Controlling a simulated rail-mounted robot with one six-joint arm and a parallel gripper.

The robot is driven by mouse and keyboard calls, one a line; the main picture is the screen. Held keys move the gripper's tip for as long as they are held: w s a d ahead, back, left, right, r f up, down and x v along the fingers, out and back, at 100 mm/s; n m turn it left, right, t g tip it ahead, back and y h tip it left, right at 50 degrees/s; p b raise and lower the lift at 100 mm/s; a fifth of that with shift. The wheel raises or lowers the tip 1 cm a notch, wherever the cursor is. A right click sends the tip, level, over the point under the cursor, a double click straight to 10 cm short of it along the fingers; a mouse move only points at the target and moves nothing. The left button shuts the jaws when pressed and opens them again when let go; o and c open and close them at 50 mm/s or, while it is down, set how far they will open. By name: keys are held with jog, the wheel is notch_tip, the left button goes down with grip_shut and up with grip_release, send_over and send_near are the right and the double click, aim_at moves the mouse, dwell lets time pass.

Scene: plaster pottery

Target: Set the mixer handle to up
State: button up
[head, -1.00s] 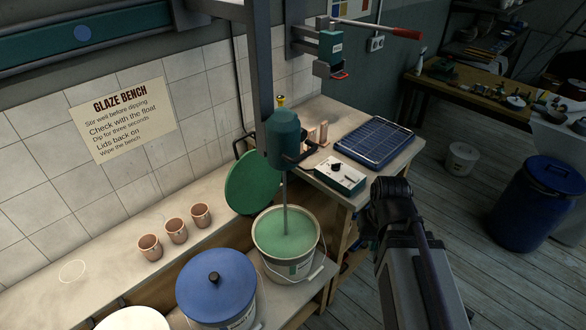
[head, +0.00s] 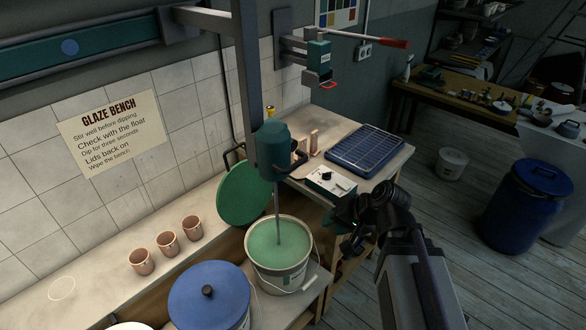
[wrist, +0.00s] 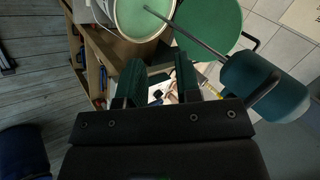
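The mixer (head: 272,148) is a dark green motor body on a grey column, with a thin shaft (head: 277,215) going down into a bucket of green glaze (head: 280,243). In the head view my gripper (head: 345,218) is right of the bucket, below the bench top, small and dark.
A control box (head: 331,182) and a blue rack (head: 365,148) sit on the bench right of the mixer. A green lid (head: 243,194) leans behind the bucket. A blue-lidded bucket (head: 208,300) stands front left. A red-tipped lever (head: 392,42) is on the wall.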

aim_at(297, 166)
jog(key=shift+o, duration=0.7)
jog(key=w+a+r+m+t+y, duration=0.2)
jog(key=w+r+m+t+y, duration=0.2)
jog(key=r, duration=0.5)
jog(key=shift+w+a+r+m+t+y, duration=0.35)
jog(key=shift+w+m+t, duration=0.5)
jog(key=shift+t, duration=0.35)
jog(key=shift+m, duration=0.25)
jog(key=b+x, duration=0.1)
jog(key=x, duration=0.4)
jog(key=b+x, duration=0.1)
jog(key=x, duration=0.5)
jog(key=shift+w+d+r, duration=0.2)
jog(key=shift+w+d, duration=0.05)
jog(key=shift+w, duration=0.05)
jog(key=shift+c, duration=0.4)
grip_shut()
